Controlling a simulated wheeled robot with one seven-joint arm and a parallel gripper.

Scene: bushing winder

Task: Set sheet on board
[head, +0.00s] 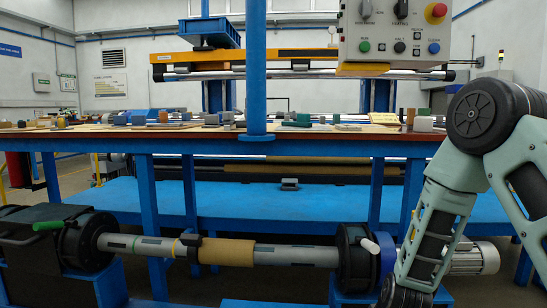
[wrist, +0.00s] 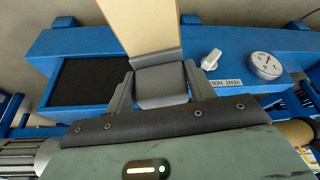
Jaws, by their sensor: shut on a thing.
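In the wrist view my gripper (wrist: 161,90) is shut on a grey block (wrist: 160,84) between its two fingers. A long tan strip (wrist: 143,28), which looks like the sheet, runs from the block's far side to the top edge, where it is cut off. Beyond them is a blue panel (wrist: 210,45) with a black rectangular area (wrist: 88,80), a white knob, a round gauge and a "VENT HOLD" label. It may be the board. The strip passes in front of the panel; I cannot tell whether they touch. The head view does not show my fingers.
In the head view a blue-framed bench (head: 330,144) carries many small blocks. A shaft with a tan sleeve (head: 227,251) lies low in front. A control box (head: 392,30) hangs upper right, and a blue post (head: 256,70) stands mid-bench.

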